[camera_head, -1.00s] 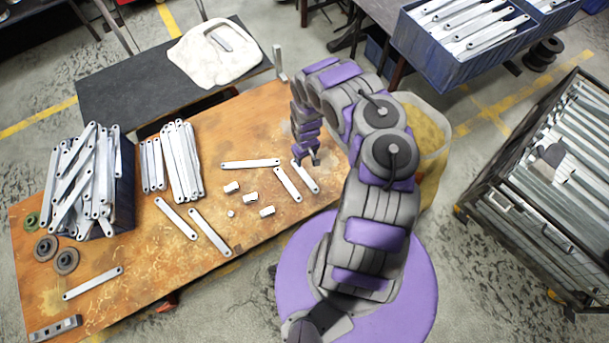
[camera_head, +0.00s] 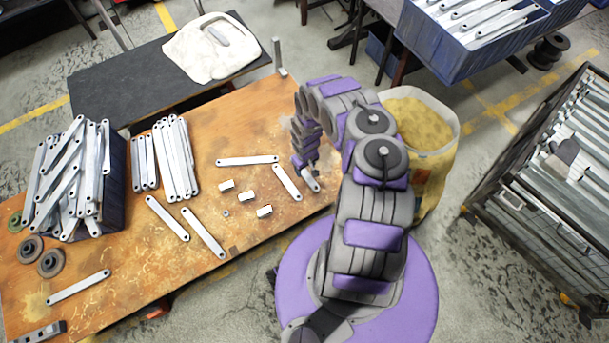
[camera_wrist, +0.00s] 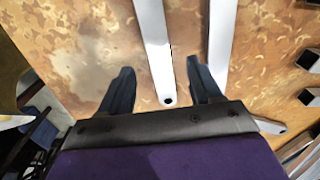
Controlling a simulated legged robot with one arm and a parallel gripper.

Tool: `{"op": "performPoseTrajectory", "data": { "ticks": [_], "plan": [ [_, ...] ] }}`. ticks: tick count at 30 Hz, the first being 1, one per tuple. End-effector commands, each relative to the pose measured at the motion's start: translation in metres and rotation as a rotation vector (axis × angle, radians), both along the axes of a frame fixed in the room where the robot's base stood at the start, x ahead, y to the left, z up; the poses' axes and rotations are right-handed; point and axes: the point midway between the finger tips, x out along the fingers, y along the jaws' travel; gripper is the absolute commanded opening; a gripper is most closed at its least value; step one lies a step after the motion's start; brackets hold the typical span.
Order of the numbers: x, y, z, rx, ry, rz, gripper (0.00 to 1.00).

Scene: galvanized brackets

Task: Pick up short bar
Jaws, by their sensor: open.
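A short grey metal bar (camera_head: 312,184) with a hole at its end lies on the wooden table, partly hidden by my gripper (camera_head: 304,171) in the head view. In the wrist view my gripper (camera_wrist: 160,86) is open, with one dark finger on each side of this bar (camera_wrist: 155,45). The bar's near end lies between the fingers, with a gap on both sides. A similar bar (camera_wrist: 221,42) lies just right of the right finger; it also shows in the head view (camera_head: 287,183).
Another bar (camera_head: 247,161) and several small metal blocks (camera_head: 264,211) lie to the left. A blue bin (camera_head: 118,190) heaped with bars stands on the table (camera_head: 150,270). A yellow-lined sack (camera_head: 425,140) stands right of the table, behind my arm.

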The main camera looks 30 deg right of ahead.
Motion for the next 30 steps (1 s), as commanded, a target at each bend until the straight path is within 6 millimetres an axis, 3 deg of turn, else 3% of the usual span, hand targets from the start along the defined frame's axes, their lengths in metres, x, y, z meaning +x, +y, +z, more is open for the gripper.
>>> {"op": "performPoseTrajectory", "data": {
  "ticks": [10, 20, 30],
  "plan": [
    [0.002, -0.001, -0.046, 0.002, 0.002, 0.001, 0.64],
    [0.003, -0.002, -0.050, 0.000, 0.000, 0.001, 0.64],
    [0.003, -0.002, -0.050, 0.000, 0.001, 0.001, 0.33]
  ]
}}
